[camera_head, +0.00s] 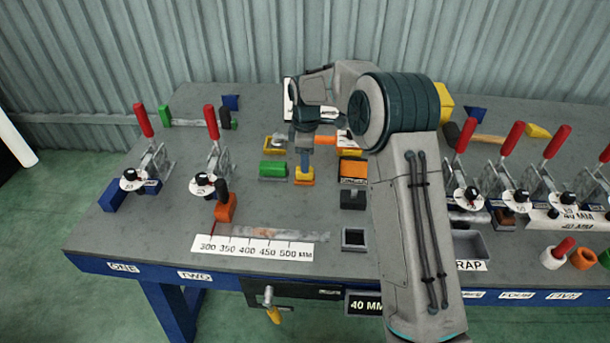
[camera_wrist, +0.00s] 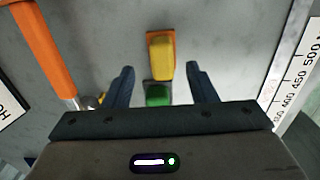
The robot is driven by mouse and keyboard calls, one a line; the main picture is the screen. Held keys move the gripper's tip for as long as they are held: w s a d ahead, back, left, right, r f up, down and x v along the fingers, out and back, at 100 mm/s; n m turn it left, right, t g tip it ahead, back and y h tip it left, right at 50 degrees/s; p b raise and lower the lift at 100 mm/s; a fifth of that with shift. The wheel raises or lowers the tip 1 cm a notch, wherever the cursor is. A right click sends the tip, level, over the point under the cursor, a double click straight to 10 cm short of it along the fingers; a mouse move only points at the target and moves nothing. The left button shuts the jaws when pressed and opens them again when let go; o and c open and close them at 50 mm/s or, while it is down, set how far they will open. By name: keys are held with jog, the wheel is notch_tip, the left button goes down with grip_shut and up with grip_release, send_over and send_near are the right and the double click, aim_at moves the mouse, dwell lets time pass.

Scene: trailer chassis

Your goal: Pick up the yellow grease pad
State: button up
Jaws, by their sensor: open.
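The yellow grease pad (camera_wrist: 161,66) shows in the wrist view as a rounded yellow block on an orange base (camera_wrist: 152,36). In the head view the yellow pad (camera_head: 304,172) is on the bench, directly below my gripper (camera_head: 304,164). My gripper (camera_wrist: 160,70) is open and empty, with one blue finger to the left of the pad and one to the right, apart from it in the picture. The remaining height above the pad is hard to tell. A green block (camera_wrist: 158,95) lies close by, partly hidden by my gripper body.
A green block (camera_head: 272,169) in a holder and an orange block (camera_head: 353,168) flank the pad. Red-handled toggle clamps (camera_head: 213,125) stand on both sides of the bench. A marked ruler (camera_head: 258,247) lies in front. An orange handle (camera_wrist: 42,45) is at left in the wrist view.

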notch_tip(320, 180, down, 5)
jog(key=shift+s+a+r+p, duration=0.1)
jog(key=shift+p, duration=0.2)
grip_shut()
jog(key=shift+r, duration=0.15)
jog(key=shift+r, duration=0.3)
jog(key=r, duration=0.3)
jog(key=shift+s+d+r+b, duration=0.15)
jog(key=shift+d+r+b, duration=0.15)
jog(key=shift+b, duration=0.05)
jog(key=s+d+r+b, duration=0.1)
jog(key=s+d+r, duration=0.5)
jog(key=d, duration=0.3)
jog(key=shift+r, duration=0.25)
jog(key=shift+d, duration=0.1)
